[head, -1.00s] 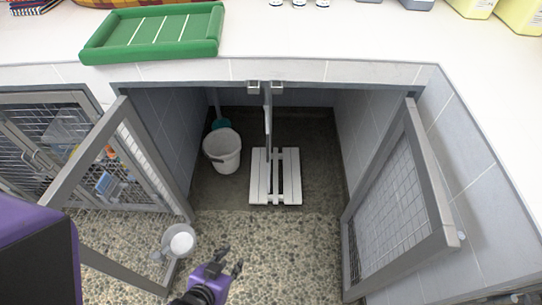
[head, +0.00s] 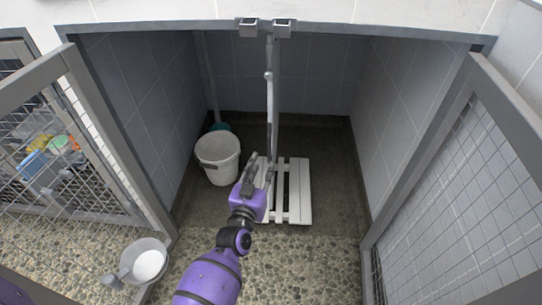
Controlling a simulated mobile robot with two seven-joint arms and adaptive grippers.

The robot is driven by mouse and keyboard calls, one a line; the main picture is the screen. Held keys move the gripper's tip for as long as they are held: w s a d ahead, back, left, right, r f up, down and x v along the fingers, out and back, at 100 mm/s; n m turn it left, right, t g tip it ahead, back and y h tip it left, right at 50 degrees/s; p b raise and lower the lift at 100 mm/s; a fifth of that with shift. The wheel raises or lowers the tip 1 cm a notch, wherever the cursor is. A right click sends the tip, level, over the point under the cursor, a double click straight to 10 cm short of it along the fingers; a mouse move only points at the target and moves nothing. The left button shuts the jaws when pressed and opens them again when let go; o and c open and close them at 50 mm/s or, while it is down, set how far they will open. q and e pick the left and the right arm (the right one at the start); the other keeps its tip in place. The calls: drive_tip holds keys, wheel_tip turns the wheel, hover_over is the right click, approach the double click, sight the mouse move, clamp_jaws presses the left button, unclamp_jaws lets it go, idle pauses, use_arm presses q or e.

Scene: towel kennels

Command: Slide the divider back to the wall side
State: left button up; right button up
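The divider (head: 270,105) is a thin grey upright panel seen nearly edge-on in the middle of the open kennel. Its top is at two square metal brackets (head: 265,27) under the counter's front edge. Its lower end comes down by a white slatted board (head: 298,190) on the floor. My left gripper (head: 259,162) reaches in from below, its fingers apart and empty, close to the divider's lower front part. I cannot tell whether it touches the divider. The gripper hides part of the slatted board. My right gripper is not in view.
A white bucket (head: 218,157) stands left of the divider, with a teal item (head: 219,127) behind it. Open mesh doors stand at the left (head: 75,150) and right (head: 470,190). A bowl (head: 146,262) is by the left door. Floor right of the board is clear.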

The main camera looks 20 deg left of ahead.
sight(269, 150)
use_arm(q)
drive_tip(key=w, duration=0.2)
drive_tip(key=w+b, duration=0.1)
drive_tip(key=w, duration=0.1)
drive_tip(key=w+b, duration=0.1)
drive_tip(key=w, duration=0.2)
drive_tip(key=shift+a+r, duration=0.15)
drive_tip(key=shift+r, duration=0.15)
drive_tip(key=shift+w+r, duration=0.1)
drive_tip(key=shift+w, duration=0.3)
drive_tip(key=shift+c, duration=0.2)
clamp_jaws()
